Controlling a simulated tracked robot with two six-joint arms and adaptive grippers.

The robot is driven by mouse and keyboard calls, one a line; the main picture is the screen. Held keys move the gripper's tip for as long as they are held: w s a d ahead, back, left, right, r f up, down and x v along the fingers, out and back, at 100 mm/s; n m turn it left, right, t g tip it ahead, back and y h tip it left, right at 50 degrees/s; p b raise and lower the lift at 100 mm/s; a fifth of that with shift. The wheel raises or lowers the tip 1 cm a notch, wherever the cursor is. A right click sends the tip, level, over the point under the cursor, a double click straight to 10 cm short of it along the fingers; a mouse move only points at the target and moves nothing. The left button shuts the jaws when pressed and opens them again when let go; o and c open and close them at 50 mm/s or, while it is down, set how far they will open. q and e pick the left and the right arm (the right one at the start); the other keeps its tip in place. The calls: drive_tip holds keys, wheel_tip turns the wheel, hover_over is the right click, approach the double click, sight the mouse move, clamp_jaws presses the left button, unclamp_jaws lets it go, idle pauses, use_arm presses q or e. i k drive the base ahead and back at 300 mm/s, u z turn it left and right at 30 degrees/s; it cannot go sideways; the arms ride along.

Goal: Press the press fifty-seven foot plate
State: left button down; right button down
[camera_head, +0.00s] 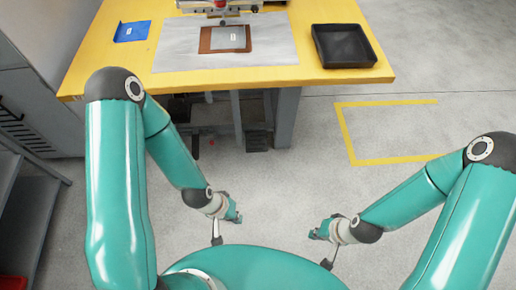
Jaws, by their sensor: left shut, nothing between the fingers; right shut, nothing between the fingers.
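The press (222,8) stands at the back of the yellow table, cut off by the top edge. Under its head lies a brown plate with a pale grey piece (228,38) on a light mat. Below the table, a dark plate on the floor (257,140) looks like the foot plate. I cannot tell whether it is pressed, and I see no number on it. My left gripper (216,241) is shut and empty, in front of the table and well short of the plate. My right gripper (327,264) is shut and empty, further right, above open floor.
The yellow table (115,70) has a blue tray (132,31) on its left and a black tray (343,46) on its right. A grey table leg (287,118) stands right of the dark plate. Grey shelving (35,215) is at left. Floor between is clear.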

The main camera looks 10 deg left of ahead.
sight(256, 141)
drive_tip(key=u, duration=0.05)
drive_tip(key=i, duration=0.9)
